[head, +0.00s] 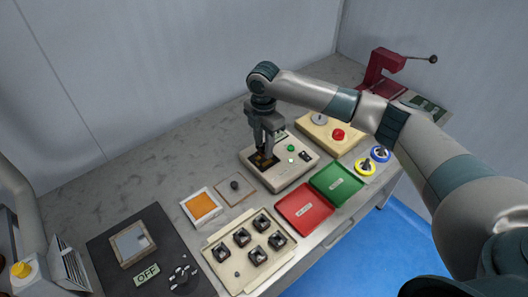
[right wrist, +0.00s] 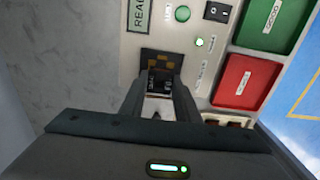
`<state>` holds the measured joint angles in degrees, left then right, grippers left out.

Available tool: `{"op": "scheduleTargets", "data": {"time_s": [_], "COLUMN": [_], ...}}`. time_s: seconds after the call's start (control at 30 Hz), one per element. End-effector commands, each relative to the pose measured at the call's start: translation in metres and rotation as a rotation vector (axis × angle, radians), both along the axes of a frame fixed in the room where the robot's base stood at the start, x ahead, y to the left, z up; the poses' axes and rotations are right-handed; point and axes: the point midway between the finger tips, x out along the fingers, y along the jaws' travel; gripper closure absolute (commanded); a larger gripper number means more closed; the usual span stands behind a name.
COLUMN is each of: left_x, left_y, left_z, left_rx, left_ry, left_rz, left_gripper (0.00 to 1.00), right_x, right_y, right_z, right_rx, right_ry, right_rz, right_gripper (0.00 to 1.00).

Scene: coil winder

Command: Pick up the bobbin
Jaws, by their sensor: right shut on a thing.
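My right gripper (head: 263,154) points down over the beige tester box in the head view. In the right wrist view, its two fingers (right wrist: 157,100) are closed on a small dark bobbin (right wrist: 158,82). The bobbin is at the dark socket (right wrist: 165,60) with gold contacts on the box's face; whether it is seated or just above cannot be told. The fingers mostly hide it in the head view. Several other dark bobbins (head: 242,237) stand in a cream tray (head: 222,262) at the front. My left gripper is not in view.
A red tray (head: 305,207) and a green tray (head: 337,182) lie in front of the tester (head: 289,173). A beige box with a red button (head: 338,134) is behind right. Yellow and blue spools (head: 366,167) stand at the right edge. A black mat (head: 103,250) lies front left.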

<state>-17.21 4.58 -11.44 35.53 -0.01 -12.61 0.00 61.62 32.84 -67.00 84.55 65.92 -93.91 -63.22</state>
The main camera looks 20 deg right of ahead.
Motion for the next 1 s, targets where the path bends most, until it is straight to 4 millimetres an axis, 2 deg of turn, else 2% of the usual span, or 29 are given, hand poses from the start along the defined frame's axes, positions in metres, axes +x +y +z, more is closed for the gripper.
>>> {"op": "scheduleTargets", "data": {"time_s": [0.07,0.6,0.8,1.0], "left_x": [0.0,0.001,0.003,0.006], "left_y": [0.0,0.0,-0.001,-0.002], "left_z": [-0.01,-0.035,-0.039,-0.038], "left_rx": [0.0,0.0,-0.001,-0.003], "left_ry": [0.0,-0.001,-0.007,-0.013], "left_rz": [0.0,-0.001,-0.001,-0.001], "left_gripper": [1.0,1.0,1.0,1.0], "right_x": [0.001,-0.071,-0.085,-0.089], "right_y": [0.0,-0.062,-0.073,-0.076], "right_z": [0.011,0.069,0.081,0.084], "right_rx": [0.001,-0.002,0.0,-0.001], "right_ry": [-0.005,-0.004,-0.002,0.0], "right_rz": [0.0,-0.002,0.0,-0.001], "right_gripper": [0.93,0.93,0.93,0.93]}}
